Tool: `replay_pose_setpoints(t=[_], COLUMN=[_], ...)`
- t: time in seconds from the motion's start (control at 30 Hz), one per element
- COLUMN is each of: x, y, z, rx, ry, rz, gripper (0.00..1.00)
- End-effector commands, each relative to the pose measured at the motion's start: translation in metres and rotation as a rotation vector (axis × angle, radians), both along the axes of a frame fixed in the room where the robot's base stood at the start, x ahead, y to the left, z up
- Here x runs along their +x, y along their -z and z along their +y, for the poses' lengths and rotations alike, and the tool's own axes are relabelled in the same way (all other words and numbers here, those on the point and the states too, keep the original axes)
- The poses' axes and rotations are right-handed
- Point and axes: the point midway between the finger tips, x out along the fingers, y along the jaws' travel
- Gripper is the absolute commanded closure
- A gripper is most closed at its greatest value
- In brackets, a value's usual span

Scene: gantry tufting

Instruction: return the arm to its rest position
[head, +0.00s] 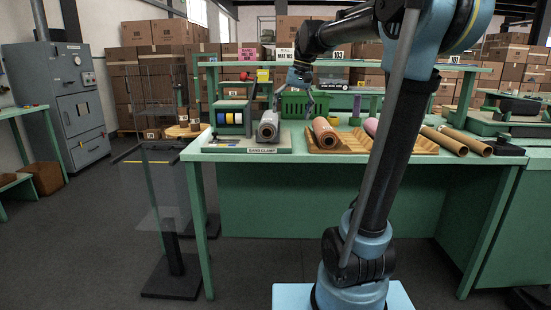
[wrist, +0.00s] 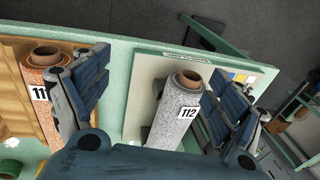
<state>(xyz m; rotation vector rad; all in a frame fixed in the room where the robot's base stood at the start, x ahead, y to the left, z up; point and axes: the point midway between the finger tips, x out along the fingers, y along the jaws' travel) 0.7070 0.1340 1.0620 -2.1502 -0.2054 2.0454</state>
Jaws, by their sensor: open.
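My gripper (head: 297,97) hangs over the back part of the green workbench (head: 240,155) in the head view, at the end of my bent arm. In the wrist view my gripper (wrist: 165,85) is open, its two dark blue fingers spread wide with nothing gripped between them. A grey speckled roll (wrist: 175,112) labelled 112 shows between the fingers, apart from them. In the head view this grey roll (head: 268,126) lies on a pale board (head: 225,145) at the bench's left end, to the left of and below my gripper.
An orange roll (head: 324,133) lies on a wooden cradle (head: 350,147), with a pink roll (head: 371,126) beside it. Cardboard tubes (head: 446,141) lie to the right. A green crate (head: 296,103) and shelves stand behind. Open floor (head: 100,215) lies left of the bench.

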Motion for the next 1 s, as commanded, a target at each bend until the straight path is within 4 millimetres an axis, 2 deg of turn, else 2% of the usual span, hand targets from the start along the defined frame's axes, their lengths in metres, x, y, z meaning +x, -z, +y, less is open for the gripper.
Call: replay_pose_setpoints(t=[0.1, 0.47, 0.8, 1.0], x=[-0.031, -0.123, -0.206, -0.247], y=[0.022, 0.103, 0.198, 0.255], z=[-0.019, -0.07, -0.107, -0.123], rx=[-0.019, -0.086, -0.153, -0.192], ry=[0.001, -0.001, -0.008, -0.014], rz=[-0.017, -0.069, -0.112, -0.133], gripper=[0.12, 0.12, 0.12, 0.12])
